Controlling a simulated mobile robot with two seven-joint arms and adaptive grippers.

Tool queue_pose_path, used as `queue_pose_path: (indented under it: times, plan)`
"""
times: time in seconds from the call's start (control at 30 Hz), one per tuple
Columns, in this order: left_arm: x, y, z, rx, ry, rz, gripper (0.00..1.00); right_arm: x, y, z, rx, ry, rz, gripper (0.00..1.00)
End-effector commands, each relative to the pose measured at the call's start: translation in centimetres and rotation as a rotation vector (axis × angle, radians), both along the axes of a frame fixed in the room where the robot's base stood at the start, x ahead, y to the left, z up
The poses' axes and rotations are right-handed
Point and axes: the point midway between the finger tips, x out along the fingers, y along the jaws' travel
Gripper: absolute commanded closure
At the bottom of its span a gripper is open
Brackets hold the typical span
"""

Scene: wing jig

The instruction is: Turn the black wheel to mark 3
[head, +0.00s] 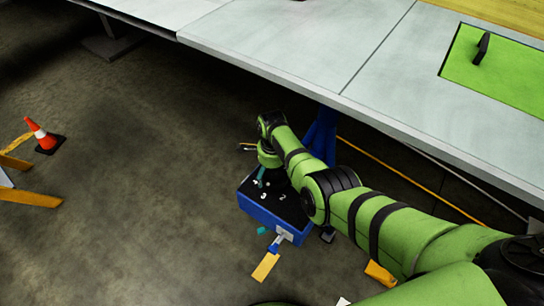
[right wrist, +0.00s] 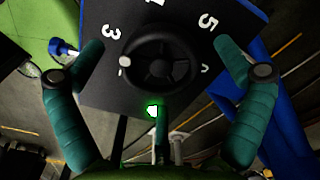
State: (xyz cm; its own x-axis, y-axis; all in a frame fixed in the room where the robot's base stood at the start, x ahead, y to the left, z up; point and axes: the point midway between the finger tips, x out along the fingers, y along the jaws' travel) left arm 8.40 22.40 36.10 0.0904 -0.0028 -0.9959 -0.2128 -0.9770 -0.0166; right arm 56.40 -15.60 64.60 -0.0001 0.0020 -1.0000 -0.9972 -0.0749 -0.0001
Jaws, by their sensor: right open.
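The black wheel (right wrist: 162,60) sits on the dark top of a blue box. In the right wrist view a pale round spot (right wrist: 124,61) shows at the wheel's left edge, below mark 3 (right wrist: 110,32) and not in line with it from the wheel's centre. Mark 5 (right wrist: 208,22) is at upper right. My right gripper (right wrist: 161,50) is open, its teal fingers on either side of the wheel and apart from it. In the head view the right gripper (head: 264,178) is over the box (head: 262,208), and the wheel is mostly hidden there. My left gripper is not in view.
A grey table (head: 300,45) with a green panel (head: 500,75) lies above and behind the box. A blue table leg (head: 321,138) stands close behind. An orange cone (head: 40,135) is at far left. The floor left of the box is clear.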

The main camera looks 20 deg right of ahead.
Motion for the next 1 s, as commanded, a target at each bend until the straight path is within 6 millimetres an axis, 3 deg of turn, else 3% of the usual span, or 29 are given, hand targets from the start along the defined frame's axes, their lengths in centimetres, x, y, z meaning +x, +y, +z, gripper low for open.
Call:
queue_pose_path:
  times: [0.6, 1.0]
  plan:
    - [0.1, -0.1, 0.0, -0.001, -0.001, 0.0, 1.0, -0.2, 0.2, 9.2, 0.003, 0.006, 0.0, 0.0]
    - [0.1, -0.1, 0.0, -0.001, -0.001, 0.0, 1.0, -0.3, 0.2, 9.9, 0.003, 0.009, 0.0, 0.0]
